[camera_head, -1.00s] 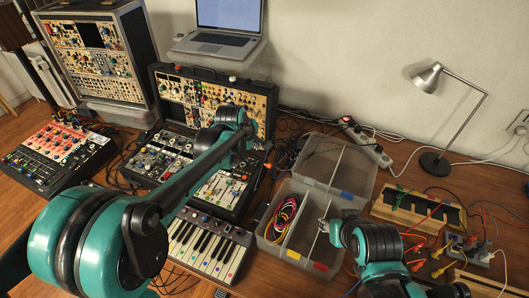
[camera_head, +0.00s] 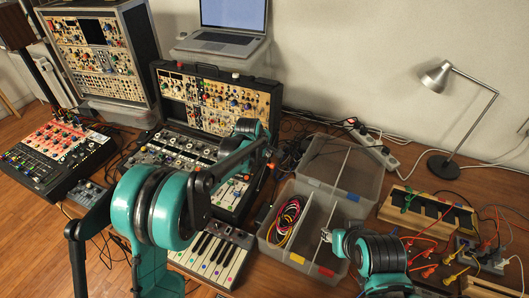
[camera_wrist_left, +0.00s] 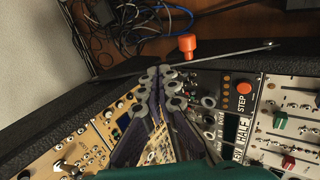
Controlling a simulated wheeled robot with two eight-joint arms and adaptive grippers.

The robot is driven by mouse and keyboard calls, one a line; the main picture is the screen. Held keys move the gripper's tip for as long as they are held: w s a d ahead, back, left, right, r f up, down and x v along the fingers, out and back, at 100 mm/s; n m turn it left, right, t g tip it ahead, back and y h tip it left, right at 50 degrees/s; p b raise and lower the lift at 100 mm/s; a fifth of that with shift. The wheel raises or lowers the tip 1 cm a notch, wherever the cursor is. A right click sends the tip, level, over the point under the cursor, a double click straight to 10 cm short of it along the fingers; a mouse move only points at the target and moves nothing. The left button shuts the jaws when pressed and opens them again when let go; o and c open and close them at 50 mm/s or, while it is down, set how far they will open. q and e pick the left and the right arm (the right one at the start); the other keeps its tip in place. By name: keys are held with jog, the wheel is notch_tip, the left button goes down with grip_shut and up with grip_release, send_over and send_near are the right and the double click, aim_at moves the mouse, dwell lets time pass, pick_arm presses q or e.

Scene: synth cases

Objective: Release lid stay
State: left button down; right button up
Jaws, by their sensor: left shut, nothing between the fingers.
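The open synth case has an upright beige module-filled lid (camera_head: 190,92) and a lower half of knobs and faders (camera_head: 172,148). In the left wrist view the lid stay (camera_wrist_left: 232,52) is a thin dark bar running between the lid side and the base side. An orange knob (camera_wrist_left: 187,44) sits at the bar near its middle. My left gripper (camera_wrist_left: 166,76) is shut and empty, its tips close to the bar just below the knob; I cannot tell whether they touch. In the head view it is mostly hidden by my arm. My right gripper (camera_head: 326,236) hovers over the clear box; its fingers are too small to judge.
A clear divided box (camera_head: 322,210) with coiled cables stands right of the case. A small keyboard (camera_head: 212,258) lies in front. A laptop (camera_head: 228,40) is behind, a lamp (camera_head: 436,76) at right. Loose cables (camera_wrist_left: 140,25) lie beside the case.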

pick_arm(q)
jog(key=shift+w+d+f, duration=0.1)
jog(key=shift+w+f, duration=0.1)
jog(key=shift+f, duration=0.2)
jog(key=shift+w+d+f+g, duration=0.15)
jog(key=shift+w+f+g, duration=0.1)
jog(key=shift+w+g, duration=0.15)
jog(key=shift+w+d+f+g+y+p, duration=0.25)
jog(key=shift+w+f+g+p, duration=0.15)
jog(key=shift+w+f+g, duration=0.15)
jog(key=shift+w+d+f+g+y+p, duration=0.15)
jog(key=shift+w+f+g+y+p, duration=0.1)
jog(key=shift+w+f+g+p, duration=0.25)
jog(key=shift+w+d+f+g+y, duration=0.1)
jog(key=shift+f+g+y, duration=0.2)
jog(key=shift+f+g, duration=0.5)
notch_tip(320, 180, up, 12)
jog(key=s+a, duration=0.1)
jog(key=s, duration=0.1)
jog(key=shift+f, duration=0.2)
jog(key=shift+s, duration=0.1)
